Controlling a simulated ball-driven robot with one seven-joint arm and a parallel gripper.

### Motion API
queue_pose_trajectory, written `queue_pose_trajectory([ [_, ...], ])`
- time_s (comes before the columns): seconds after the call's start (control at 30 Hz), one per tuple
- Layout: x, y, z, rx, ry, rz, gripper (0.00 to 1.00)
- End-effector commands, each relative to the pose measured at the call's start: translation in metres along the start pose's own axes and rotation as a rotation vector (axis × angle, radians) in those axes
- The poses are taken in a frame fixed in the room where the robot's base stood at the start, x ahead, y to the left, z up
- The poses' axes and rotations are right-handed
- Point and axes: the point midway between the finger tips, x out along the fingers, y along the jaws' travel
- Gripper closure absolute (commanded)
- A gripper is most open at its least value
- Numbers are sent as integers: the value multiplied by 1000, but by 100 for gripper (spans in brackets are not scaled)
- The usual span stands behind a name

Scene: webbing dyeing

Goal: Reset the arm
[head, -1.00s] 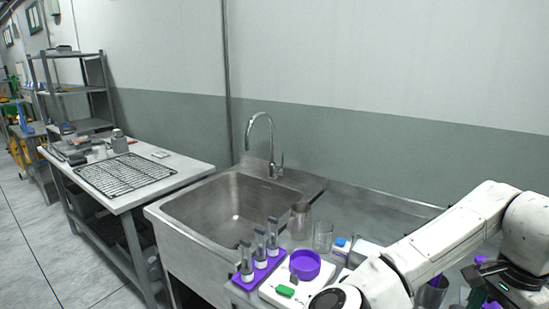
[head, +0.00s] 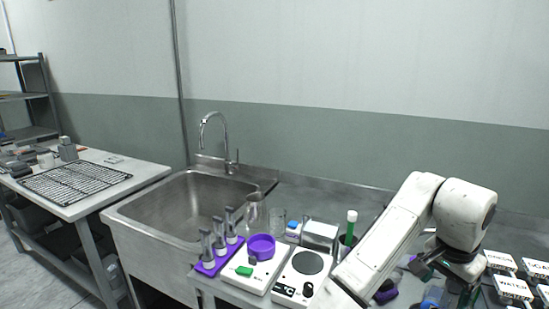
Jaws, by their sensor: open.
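My white arm (head: 388,231) reaches across the right part of the counter and bends down at its wrist. My gripper (head: 445,283) is at the right, dark and pointing down over the counter among small items. Its jaws are open and I see nothing held between them. Its fingertips are small and partly lost against the dark items behind.
A steel sink (head: 185,205) with a tap is at the left. White labelled boxes (head: 513,287) lie at the right.

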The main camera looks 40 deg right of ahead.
Motion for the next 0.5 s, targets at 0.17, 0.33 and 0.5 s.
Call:
queue_pose_trajectory([
  [0.17,-1,-10,-11,-121,139,-23,24],
  [0.33,-3,-35,-12,-335,310,-68,24],
  [0.5,2,-71,16,-630,445,-143,24],
])
